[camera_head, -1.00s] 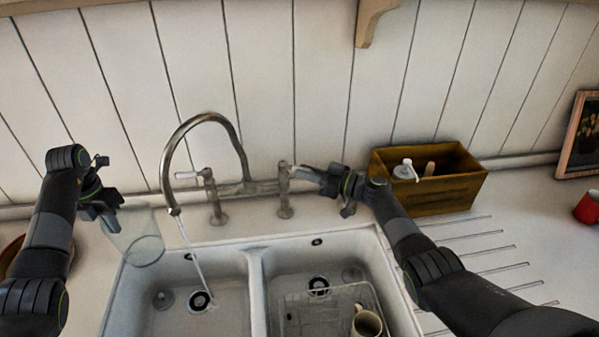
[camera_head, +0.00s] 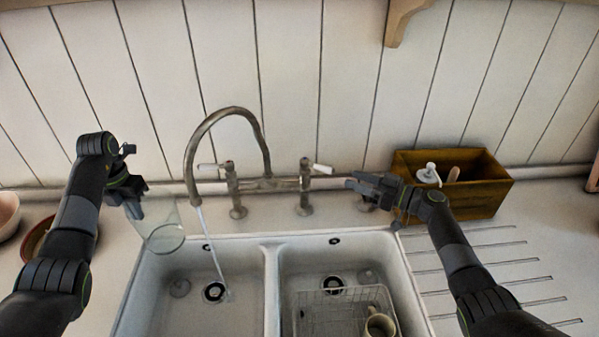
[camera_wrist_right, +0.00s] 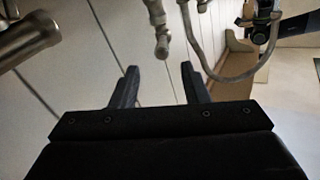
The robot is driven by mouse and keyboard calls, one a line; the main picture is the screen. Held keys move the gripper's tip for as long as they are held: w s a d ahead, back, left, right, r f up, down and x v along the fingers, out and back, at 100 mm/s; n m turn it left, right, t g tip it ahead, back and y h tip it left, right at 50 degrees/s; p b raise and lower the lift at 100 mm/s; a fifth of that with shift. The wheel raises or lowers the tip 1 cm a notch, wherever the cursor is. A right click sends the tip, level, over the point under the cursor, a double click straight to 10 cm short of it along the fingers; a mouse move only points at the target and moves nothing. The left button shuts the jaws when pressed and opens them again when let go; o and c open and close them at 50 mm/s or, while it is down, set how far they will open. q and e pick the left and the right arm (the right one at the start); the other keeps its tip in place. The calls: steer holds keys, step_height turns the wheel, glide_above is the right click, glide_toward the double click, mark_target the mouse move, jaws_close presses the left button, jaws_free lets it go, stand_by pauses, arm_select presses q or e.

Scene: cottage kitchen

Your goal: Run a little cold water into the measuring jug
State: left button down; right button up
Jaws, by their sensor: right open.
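The clear measuring jug (camera_head: 165,238) hangs tilted from my left gripper (camera_head: 134,208), which is shut on its side. The jug is left of the tap's spout, over the worktop and rim at the left basin's back corner. The curved metal mixer tap (camera_head: 232,112) runs a thin stream of water (camera_head: 209,243) into the left basin, clear of the jug. Its right lever (camera_head: 323,169) has a white handle pointing right. My right gripper (camera_head: 352,182) is just right of that lever. In the right wrist view its fingers (camera_wrist_right: 160,70) are apart and empty, with tap parts beyond.
The double sink has a left basin (camera_head: 165,325) and a right basin holding a wire rack (camera_head: 330,308) with a mug (camera_head: 380,325). A wooden box (camera_head: 482,195) with a bottle stands behind my right arm. Bowls (camera_head: 8,215) sit at the far left.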

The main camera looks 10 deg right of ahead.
steer(key=v, duration=0.3)
steer(key=shift+d, duration=0.1)
steer(key=shift+c, duration=0.2)
